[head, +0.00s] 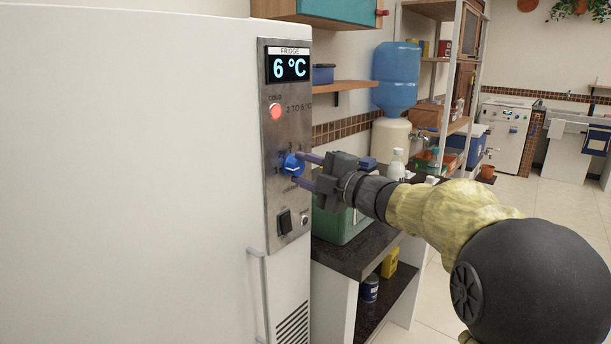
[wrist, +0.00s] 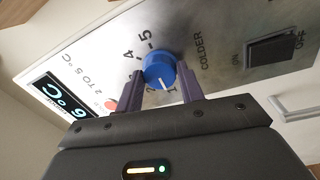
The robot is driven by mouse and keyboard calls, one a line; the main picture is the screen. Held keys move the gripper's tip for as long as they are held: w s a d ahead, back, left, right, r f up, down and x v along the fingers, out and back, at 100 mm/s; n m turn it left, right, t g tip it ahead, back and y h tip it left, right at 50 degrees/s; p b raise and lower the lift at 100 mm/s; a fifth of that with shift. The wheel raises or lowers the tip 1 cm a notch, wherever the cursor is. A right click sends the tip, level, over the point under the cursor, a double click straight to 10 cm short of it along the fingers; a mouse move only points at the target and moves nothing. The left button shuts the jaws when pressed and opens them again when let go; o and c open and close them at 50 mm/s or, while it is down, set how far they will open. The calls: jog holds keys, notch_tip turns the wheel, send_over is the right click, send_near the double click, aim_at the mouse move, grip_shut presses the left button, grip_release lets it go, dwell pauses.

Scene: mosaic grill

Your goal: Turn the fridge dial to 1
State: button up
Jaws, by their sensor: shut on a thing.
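The blue fridge dial (head: 292,165) sits on the steel control panel (head: 285,218) on the fridge's right side. My gripper (head: 300,168) reaches it from the right, with its two purple fingers closed on opposite sides of the dial. In the wrist view the dial (wrist: 159,71) shows between the fingertips, with a white mark on its lower part near the printed 1 and 2. The exact number it points to is hard to tell. Printed 4 and 5 show above it; the 3 is not clear. The display (head: 289,66) reads 6 °C.
A red round light (head: 275,111) is above the dial and a black rocker switch (head: 284,221) below it. The fridge handle (head: 261,290) is lower left. A dark counter (head: 360,248) with a green box (head: 340,222) lies under my arm. Open floor is at the right.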

dwell(0.3)
jog(key=o, duration=1)
jog(key=v, duration=1.7)
jog(key=shift+d, duration=0.2)
jog(key=shift+s+f, duration=0.1)
